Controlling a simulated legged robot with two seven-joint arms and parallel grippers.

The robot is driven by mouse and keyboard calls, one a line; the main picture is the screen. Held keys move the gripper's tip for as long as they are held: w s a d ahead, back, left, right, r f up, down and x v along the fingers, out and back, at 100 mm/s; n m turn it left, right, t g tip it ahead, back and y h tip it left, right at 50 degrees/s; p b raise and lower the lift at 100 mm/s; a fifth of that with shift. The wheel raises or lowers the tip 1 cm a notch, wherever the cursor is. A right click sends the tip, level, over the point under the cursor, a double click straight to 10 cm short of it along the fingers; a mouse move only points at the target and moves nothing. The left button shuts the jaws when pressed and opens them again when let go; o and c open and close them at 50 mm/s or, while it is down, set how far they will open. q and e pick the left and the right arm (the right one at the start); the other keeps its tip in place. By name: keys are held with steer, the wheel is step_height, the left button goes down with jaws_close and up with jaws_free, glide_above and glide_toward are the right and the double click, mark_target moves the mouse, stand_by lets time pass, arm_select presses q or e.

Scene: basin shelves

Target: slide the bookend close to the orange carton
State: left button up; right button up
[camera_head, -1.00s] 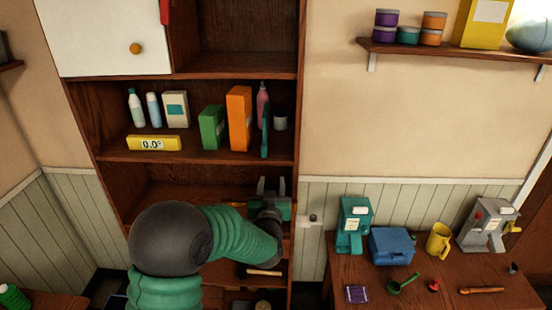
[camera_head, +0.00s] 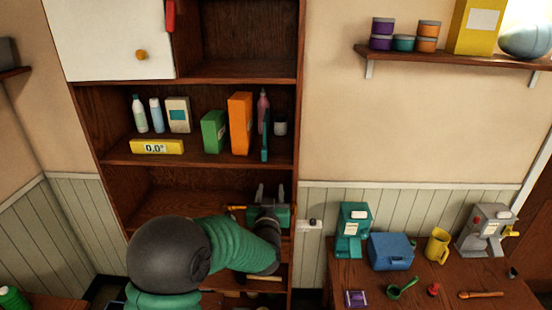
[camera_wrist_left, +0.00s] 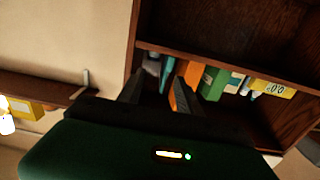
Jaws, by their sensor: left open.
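The teal bookend (camera_head: 265,135) stands upright on the middle shelf, just right of the tall orange carton (camera_head: 240,123), with a small gap between them. In the left wrist view the bookend (camera_wrist_left: 167,73) shows between my fingers, with the orange carton (camera_wrist_left: 187,96) partly hidden behind one finger. My left gripper (camera_head: 271,191) is open and empty. It is below the shelf's front edge, under the bookend, with its fingers pointing up toward the shelf. The right gripper is not in view.
A green box (camera_head: 213,131) stands left of the carton. A pink bottle (camera_head: 263,103) is behind the bookend and a grey-white cup (camera_head: 280,125) is to its right. The cabinet's right side wall (camera_head: 297,130) is close.

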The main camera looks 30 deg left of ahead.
arm_select(q)
steer(key=b+v, duration=0.8)
steer(key=v, duration=0.8)
steer(key=shift+s+d+f, duration=0.15)
steer(key=shift+s, duration=0.15)
steer(key=shift+w+d, duration=0.1)
steer(key=shift+d, duration=0.05)
